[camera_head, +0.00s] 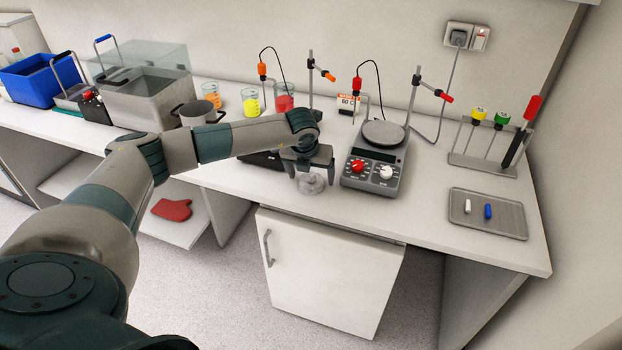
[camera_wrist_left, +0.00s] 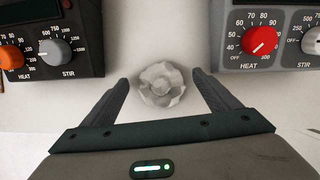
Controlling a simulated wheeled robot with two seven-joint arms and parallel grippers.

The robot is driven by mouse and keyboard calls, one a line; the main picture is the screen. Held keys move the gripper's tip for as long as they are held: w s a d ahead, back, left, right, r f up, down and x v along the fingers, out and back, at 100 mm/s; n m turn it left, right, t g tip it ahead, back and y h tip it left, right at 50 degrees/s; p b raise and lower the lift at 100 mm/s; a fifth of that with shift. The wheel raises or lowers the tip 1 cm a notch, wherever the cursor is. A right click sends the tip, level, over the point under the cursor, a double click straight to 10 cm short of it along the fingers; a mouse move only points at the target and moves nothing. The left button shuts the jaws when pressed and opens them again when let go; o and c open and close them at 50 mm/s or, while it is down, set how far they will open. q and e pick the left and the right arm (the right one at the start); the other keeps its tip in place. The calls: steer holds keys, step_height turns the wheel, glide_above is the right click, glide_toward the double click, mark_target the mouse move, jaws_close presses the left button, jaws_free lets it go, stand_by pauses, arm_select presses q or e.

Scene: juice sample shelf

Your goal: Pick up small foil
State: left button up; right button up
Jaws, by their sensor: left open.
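The small foil (camera_head: 312,183) is a crumpled silvery-grey piece on the white bench, near the front edge between two hotplates. In the left wrist view the foil (camera_wrist_left: 161,84) lies between and slightly beyond the two dark fingertips. My left gripper (camera_head: 309,172) reaches in from the left and points down at the foil. In the left wrist view the left gripper (camera_wrist_left: 162,86) is open, with a gap between each finger and the foil. The gripper partly covers the foil in the head view. My right gripper is not in view.
A grey hotplate (camera_head: 372,158) with red and white knobs stands close right of the gripper. A dark hotplate (camera_wrist_left: 49,42) is close on the left. A tray (camera_head: 487,213) and tool rack (camera_head: 490,160) stand farther right. Beakers (camera_head: 251,102) and a pot (camera_head: 197,112) are behind the arm.

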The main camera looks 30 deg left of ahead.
mark_target(311, 173)
arm_select(q)
steer(key=c, duration=1.1)
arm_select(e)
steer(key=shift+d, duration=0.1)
arm_select(q)
steer(key=shift+r, duration=0.1)
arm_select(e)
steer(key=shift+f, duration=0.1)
